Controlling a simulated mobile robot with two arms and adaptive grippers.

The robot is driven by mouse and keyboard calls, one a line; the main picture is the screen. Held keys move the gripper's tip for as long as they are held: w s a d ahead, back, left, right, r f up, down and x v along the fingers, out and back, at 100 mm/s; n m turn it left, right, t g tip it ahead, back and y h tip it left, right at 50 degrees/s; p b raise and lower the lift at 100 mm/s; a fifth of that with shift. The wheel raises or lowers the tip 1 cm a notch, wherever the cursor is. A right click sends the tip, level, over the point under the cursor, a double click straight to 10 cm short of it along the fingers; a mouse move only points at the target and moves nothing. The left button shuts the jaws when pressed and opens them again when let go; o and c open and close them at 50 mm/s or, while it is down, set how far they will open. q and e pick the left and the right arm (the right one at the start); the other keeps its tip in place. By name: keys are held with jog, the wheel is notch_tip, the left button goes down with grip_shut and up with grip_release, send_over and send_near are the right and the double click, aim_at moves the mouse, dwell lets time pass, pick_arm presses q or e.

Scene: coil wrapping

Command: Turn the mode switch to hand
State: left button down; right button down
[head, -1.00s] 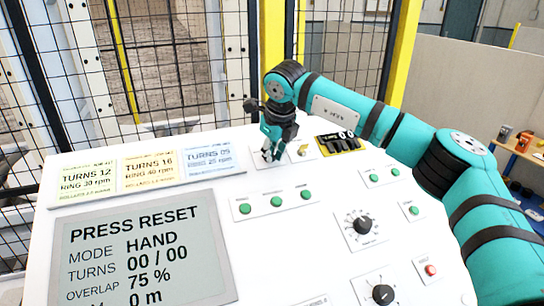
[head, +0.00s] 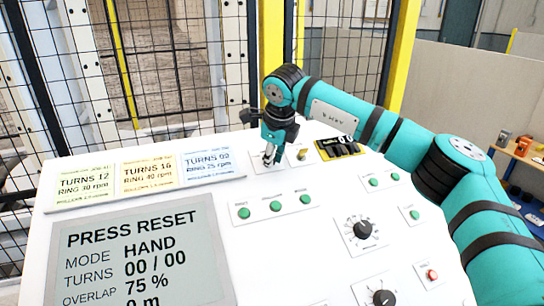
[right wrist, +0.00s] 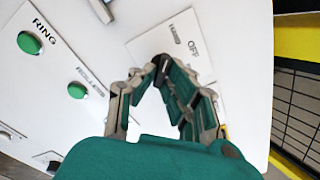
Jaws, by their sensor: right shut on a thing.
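The white control panel (head: 130,200) fills the middle of the head view. My right gripper (head: 270,159) points down at its upper part. In the right wrist view its fingertips (right wrist: 158,72) close on the small black mode switch (right wrist: 162,64), on a white plate marked OFF (right wrist: 194,47). Another label there is too small to read. In the head view the gripper hides the switch. The grey display (head: 140,255) reads PRESS RESET, MODE HAND, TURNS 00 / 00 and OVERLAP 75 %. My left gripper is out of view.
Green buttons (head: 275,206) and dark rotary knobs (head: 362,229) sit below the gripper. A small yellow switch (head: 301,154) and a black-and-yellow unit (head: 337,147) are just right of it. A red button (head: 432,274) is lower right. A mesh fence (head: 330,80) stands behind.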

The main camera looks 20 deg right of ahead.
jog(key=c, duration=1.4)
grip_release()
jog(key=v, duration=1.2)
